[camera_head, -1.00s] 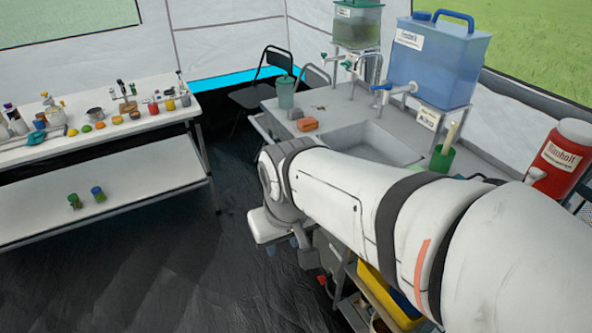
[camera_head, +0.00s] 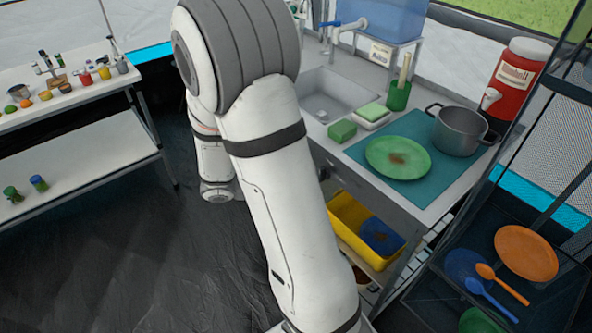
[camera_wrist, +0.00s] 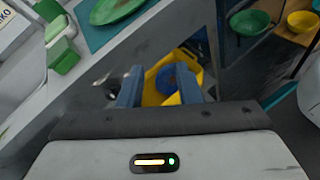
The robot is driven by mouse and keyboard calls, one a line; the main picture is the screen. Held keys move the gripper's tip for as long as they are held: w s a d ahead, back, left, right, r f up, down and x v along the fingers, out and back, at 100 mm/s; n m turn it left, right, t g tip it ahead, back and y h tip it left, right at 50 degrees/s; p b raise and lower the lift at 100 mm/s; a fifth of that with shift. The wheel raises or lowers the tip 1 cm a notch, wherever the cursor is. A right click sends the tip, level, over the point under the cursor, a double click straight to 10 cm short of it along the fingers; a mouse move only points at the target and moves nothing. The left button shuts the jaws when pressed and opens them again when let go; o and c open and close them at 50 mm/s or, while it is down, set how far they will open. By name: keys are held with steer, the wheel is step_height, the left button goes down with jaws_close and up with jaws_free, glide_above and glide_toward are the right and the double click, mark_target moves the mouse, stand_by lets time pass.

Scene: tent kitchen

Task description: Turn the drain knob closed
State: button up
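The sink (camera_head: 338,88) is set in the grey counter in the head view, partly hidden behind my arm. I cannot make out a drain knob in either current view; the area under the sink is covered by my arm in the head view. My gripper (camera_wrist: 160,72) shows in the wrist view with its two blue-grey fingers apart and nothing held between them. Its fingers point toward the lower shelf area in front of the counter, with a yellow bin (camera_wrist: 162,88) beyond them. In the head view my gripper is hidden behind the arm.
The yellow bin (camera_head: 345,225) sits under the counter with a blue item in it. A green plate (camera_head: 385,158) and a pot (camera_head: 460,133) stand on the counter. A dark rack (camera_head: 455,290) stands at right. The floor (camera_head: 110,260) at left is clear.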

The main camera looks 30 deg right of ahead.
steer(key=w+d+f+n+t+h+b, duration=0.25)
steer(key=w+f+n+t+h, duration=0.3)
steer(key=w+f+n, duration=0.35)
steer(key=d, duration=0.7)
steer(key=shift+f+b, duration=0.3)
steer(key=shift+c, duration=0.3)
jaws_close()
steer(key=shift+m, duration=0.3)
